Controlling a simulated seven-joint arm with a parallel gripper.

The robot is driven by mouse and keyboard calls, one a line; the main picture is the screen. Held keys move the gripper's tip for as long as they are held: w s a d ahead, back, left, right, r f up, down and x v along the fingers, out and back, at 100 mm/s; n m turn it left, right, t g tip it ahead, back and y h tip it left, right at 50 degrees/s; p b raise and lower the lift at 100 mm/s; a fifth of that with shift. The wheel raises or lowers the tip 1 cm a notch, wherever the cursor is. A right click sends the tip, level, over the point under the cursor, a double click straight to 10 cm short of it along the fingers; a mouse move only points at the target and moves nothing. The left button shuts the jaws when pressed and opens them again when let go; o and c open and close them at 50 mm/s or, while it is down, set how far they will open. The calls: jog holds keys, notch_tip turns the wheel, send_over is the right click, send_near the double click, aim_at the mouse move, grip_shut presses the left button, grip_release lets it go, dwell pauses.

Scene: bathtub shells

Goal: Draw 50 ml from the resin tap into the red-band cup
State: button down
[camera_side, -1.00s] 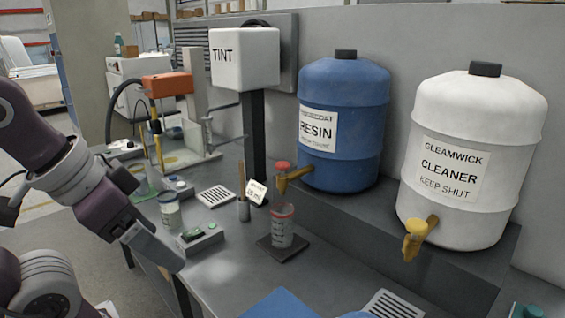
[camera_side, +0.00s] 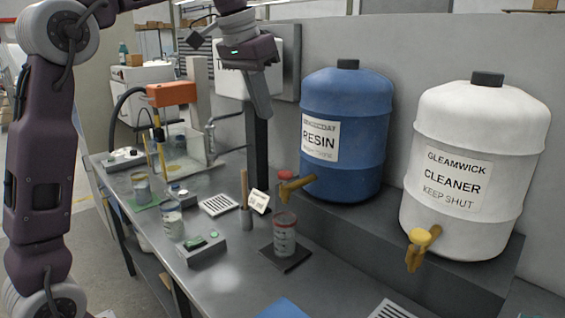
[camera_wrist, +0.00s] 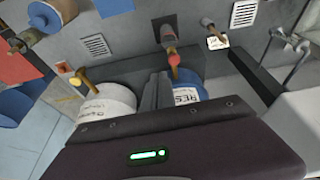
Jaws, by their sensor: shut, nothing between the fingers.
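The blue resin drum (camera_side: 345,140) stands on a grey ledge, its brass tap (camera_side: 297,186) with a red knob (camera_side: 285,174) pointing out over the bench. The red-band cup (camera_side: 284,239) stands upright on a dark square pad (camera_side: 292,262) below and in front of that tap. I cannot tell its fill level. My gripper (camera_side: 262,112) is raised left of the drum, pointing down, shut and empty, well above the tap and cup. In the wrist view the shut fingers (camera_wrist: 156,88) partly overlap the drums; the resin tap (camera_wrist: 173,60) and cup (camera_wrist: 167,34) show beyond them.
The white cleaner drum (camera_side: 478,150) with a yellow-knobbed tap (camera_side: 421,240) stands right of the resin drum. A tint box (camera_side: 232,82) on a dark post (camera_side: 258,155), partly behind my gripper, a small tag (camera_side: 259,201) and a grey device with green buttons (camera_side: 201,245) are left of the cup.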

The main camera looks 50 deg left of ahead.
send_over(285, 172)
jog(key=s, duration=0.4)
jog(key=f, duration=0.2)
jog(key=shift+w+g, duration=0.2)
jog(key=shift+g, duration=0.1)
jog(key=x, duration=1.3)
jog(key=shift+s+f, duration=0.1)
jog(key=shift+s, duration=0.25)
jog(key=shift+f, duration=0.4)
